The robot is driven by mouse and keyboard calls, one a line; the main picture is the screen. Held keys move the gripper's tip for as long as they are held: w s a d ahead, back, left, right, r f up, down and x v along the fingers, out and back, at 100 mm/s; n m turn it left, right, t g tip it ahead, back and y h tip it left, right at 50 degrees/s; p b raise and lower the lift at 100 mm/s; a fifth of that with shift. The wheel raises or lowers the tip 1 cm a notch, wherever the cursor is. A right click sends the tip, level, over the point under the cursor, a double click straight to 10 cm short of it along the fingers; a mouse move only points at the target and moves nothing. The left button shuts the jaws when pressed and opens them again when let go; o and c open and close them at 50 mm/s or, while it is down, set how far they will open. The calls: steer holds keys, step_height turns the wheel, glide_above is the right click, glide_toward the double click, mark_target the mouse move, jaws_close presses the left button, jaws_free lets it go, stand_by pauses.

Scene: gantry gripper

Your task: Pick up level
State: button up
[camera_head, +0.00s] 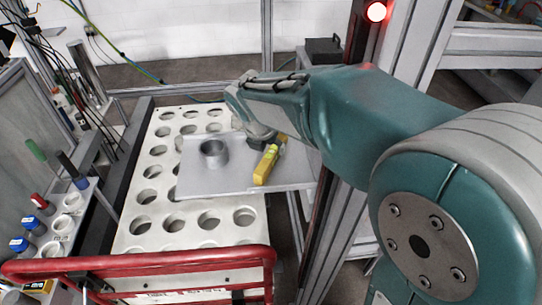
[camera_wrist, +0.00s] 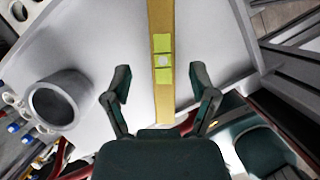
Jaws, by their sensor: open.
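The yellow level (camera_head: 266,165) lies on a grey metal plate (camera_head: 212,187) in the head view, near the plate's right side. In the wrist view the level (camera_wrist: 160,30) runs down from the top edge, with a bright green and pale vial part in its middle. My gripper (camera_wrist: 161,85) is open, with one finger on each side of the level, and it holds nothing. I cannot tell how far the fingers are above the plate.
A grey metal cylinder (camera_head: 214,153) stands on the plate left of the level. It also shows in the wrist view (camera_wrist: 57,100). A white panel with round holes (camera_head: 150,222) lies beneath the plate. A red rail (camera_head: 140,264) crosses the front, and a metal frame post (camera_head: 345,240) stands at right.

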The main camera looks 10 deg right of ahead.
mark_target(271, 152)
steer(key=x, duration=0.3)
steer(key=shift+f, duration=0.3)
steer(key=shift+s, duration=0.1)
jaws_close()
step_height(271, 152, up, 10)
steer(key=shift+r, duration=0.1)
